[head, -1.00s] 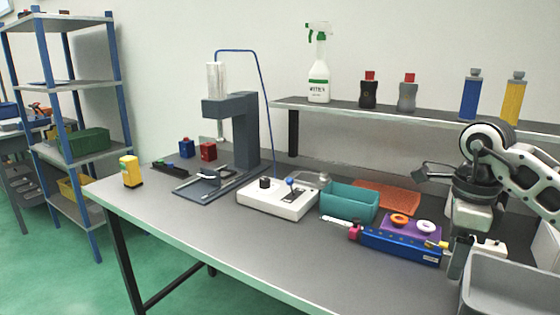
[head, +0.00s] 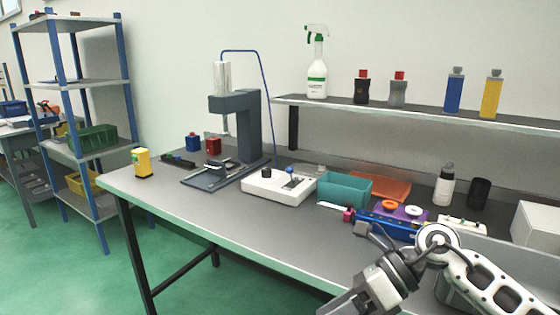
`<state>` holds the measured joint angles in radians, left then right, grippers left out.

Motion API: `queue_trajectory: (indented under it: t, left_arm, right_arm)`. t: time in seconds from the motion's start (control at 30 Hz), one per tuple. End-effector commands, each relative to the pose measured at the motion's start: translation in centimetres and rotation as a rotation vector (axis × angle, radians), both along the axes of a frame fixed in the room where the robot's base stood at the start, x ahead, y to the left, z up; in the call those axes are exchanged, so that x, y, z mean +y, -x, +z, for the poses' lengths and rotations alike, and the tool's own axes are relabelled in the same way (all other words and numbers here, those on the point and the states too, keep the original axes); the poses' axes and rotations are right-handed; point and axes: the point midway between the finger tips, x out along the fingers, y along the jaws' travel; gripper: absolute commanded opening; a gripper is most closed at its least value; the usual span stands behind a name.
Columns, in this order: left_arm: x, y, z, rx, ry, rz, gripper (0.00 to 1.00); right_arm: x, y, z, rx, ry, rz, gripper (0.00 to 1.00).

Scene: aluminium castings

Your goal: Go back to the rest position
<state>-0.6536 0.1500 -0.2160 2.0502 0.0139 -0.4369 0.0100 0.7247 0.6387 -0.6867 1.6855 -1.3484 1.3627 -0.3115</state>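My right arm comes in from the lower right, in front of the table's front edge. Its wrist leads down and left to my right gripper (head: 346,304), which is cut off by the bottom edge of the head view. Its fingertips are not clearly visible, so I cannot tell whether it is open or shut, and I see nothing held in it. My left arm and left gripper are not in view.
The table (head: 250,232) carries a press (head: 250,130), a white control box (head: 279,186), a teal bin (head: 344,191) and a blue block (head: 392,226). A grey crate (head: 489,250) is partly behind my arm.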

Motion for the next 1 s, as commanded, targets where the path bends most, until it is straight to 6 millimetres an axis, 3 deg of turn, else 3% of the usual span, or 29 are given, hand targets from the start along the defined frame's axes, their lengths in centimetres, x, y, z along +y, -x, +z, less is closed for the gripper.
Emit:
queue_trajectory:
  t: [0.03, 0.13, 0.23, 0.3, 0.37, 0.47, 0.6, 0.7, 0.73, 0.9, 1.0]
  left_arm:
    - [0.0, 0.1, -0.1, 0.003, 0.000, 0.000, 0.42]
    - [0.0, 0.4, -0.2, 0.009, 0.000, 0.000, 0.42]
    - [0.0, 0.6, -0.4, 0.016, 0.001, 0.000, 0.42]
    - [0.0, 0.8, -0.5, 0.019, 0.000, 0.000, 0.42]
    - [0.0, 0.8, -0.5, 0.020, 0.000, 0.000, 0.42]
    - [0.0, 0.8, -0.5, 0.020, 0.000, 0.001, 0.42]
    - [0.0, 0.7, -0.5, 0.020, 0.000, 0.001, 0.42]
    - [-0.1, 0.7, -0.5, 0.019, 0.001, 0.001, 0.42]
    - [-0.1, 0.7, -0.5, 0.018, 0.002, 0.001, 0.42]
    - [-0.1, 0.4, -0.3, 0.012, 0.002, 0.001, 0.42]
    - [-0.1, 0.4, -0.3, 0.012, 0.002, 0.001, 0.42]
  right_arm:
    - [3.0, 1.6, 0.1, 0.109, -0.188, -0.054, 0.58]
    - [6.1, 2.5, 2.1, 0.356, -0.551, -0.240, 0.58]
    - [5.9, 1.6, 3.0, 0.654, -0.864, -0.490, 0.58]
    - [4.2, 0.6, 1.8, 0.883, -1.048, -0.700, 0.58]
    - [2.1, -0.1, -0.5, 1.092, -1.179, -0.897, 0.58]
    - [-1.7, 0.6, -6.8, 1.447, -1.335, -1.255, 0.58]
    - [-5.1, 4.8, -15.0, 1.828, -1.409, -1.662, 0.58]
    - [-6.2, 8.4, -19.1, 2.021, -1.405, -1.874, 0.58]
    - [-6.4, 9.4, -20.0, -2.054, 1.392, 1.913, 0.58]
    - [-6.8, 12.8, -22.7, -1.955, 1.208, 1.847, 0.58]
    - [-6.8, 13.1, -22.9, -1.947, 1.194, 1.839, 0.58]
